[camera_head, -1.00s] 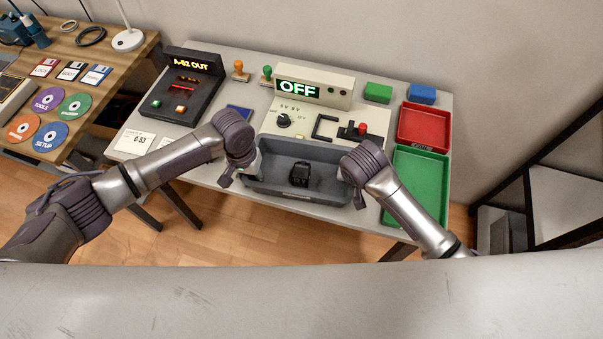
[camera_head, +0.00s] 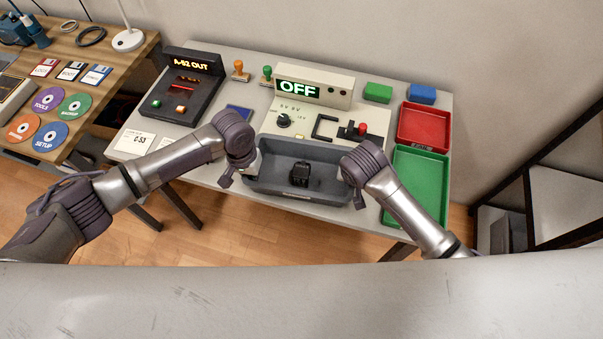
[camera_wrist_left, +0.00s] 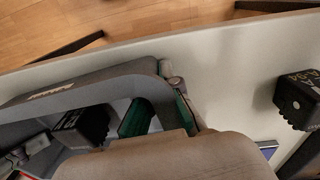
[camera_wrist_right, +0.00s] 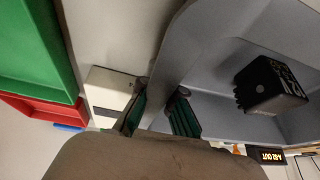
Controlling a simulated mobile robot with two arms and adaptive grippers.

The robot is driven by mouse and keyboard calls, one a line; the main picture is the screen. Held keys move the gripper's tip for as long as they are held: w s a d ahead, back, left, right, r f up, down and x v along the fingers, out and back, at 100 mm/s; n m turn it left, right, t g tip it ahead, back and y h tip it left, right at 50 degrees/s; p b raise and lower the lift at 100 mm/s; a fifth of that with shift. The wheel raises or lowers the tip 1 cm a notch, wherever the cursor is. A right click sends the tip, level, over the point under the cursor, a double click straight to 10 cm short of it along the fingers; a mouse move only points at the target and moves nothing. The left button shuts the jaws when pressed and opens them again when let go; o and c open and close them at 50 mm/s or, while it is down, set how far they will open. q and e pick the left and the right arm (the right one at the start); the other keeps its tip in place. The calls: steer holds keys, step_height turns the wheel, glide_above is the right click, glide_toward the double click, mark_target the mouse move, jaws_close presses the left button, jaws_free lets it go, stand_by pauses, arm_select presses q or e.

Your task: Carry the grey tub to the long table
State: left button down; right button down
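The grey tub (camera_head: 275,186) sits at the front edge of a light grey table (camera_head: 222,65), with a black block (camera_head: 300,173) inside. My left gripper (camera_head: 238,176) is at the tub's left end. In the left wrist view its fingers (camera_wrist_left: 160,108) stand either side of the tub wall (camera_wrist_left: 85,82). My right gripper (camera_head: 352,183) is at the right end. In the right wrist view its fingers (camera_wrist_right: 160,105) stand either side of the wall there. Whether either gripper presses on the wall is unclear. No table is marked as the long one.
A panel reading OFF (camera_head: 298,90) stands behind the tub. A red tray (camera_head: 425,126) and a green tray (camera_head: 418,190) are at right. A wooden table (camera_head: 110,45) with discs is at left. A dark-framed shelf (camera_head: 560,190) stands at far right.

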arm_select(q)
steer(key=shift+r, duration=0.15)
arm_select(e)
steer(key=shift+r, duration=0.15)
